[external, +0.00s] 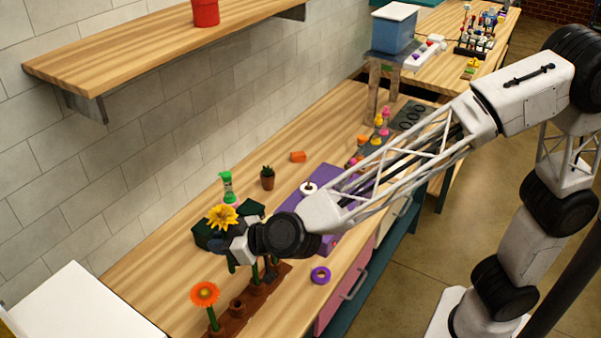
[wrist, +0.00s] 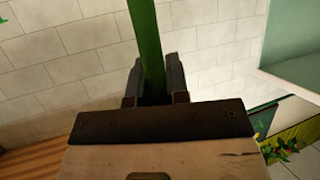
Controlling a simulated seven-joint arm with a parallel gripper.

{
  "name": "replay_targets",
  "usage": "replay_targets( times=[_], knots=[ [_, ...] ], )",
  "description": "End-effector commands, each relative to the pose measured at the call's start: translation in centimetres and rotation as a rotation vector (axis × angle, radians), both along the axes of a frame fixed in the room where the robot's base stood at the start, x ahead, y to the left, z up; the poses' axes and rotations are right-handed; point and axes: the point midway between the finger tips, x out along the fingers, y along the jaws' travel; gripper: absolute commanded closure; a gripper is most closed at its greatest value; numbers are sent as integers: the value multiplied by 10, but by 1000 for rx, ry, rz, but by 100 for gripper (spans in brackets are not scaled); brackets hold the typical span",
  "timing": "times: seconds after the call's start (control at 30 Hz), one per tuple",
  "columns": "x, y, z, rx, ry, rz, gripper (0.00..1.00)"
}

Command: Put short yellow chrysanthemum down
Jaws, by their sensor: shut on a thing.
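The short yellow chrysanthemum (external: 223,217) shows in the external view with its bloom up, just above my gripper (external: 232,246). In the wrist view, its green stem (wrist: 146,38) runs between the two fingers of my gripper (wrist: 155,78), which is shut on it. A brown wooden holder (external: 238,308) with round sockets lies below and in front of the gripper. An orange flower (external: 205,293) stands upright in its near end.
A green hourglass-like item (external: 228,185) and a small potted plant (external: 267,177) stand behind the gripper. A purple ring (external: 320,275) lies near the table's front edge. A wooden shelf (external: 160,50) hangs above.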

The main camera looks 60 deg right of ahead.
Motion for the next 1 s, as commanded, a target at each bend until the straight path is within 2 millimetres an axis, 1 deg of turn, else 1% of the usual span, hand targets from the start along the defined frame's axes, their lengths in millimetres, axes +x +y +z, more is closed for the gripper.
replay_targets(
  times=[0.17,0.27,0.37,0.57,0.8,1.0],
  knots=[
    [-19,-9,-11,-2,2,-3,100],
    [-36,-18,-22,-4,4,-4,100],
    [-57,-29,-35,-6,5,-8,100],
    [-104,-57,-64,-8,7,-8,100],
    [-161,-94,-100,-8,6,-6,100],
    [-198,-121,-124,-3,1,-1,100]
  ],
)
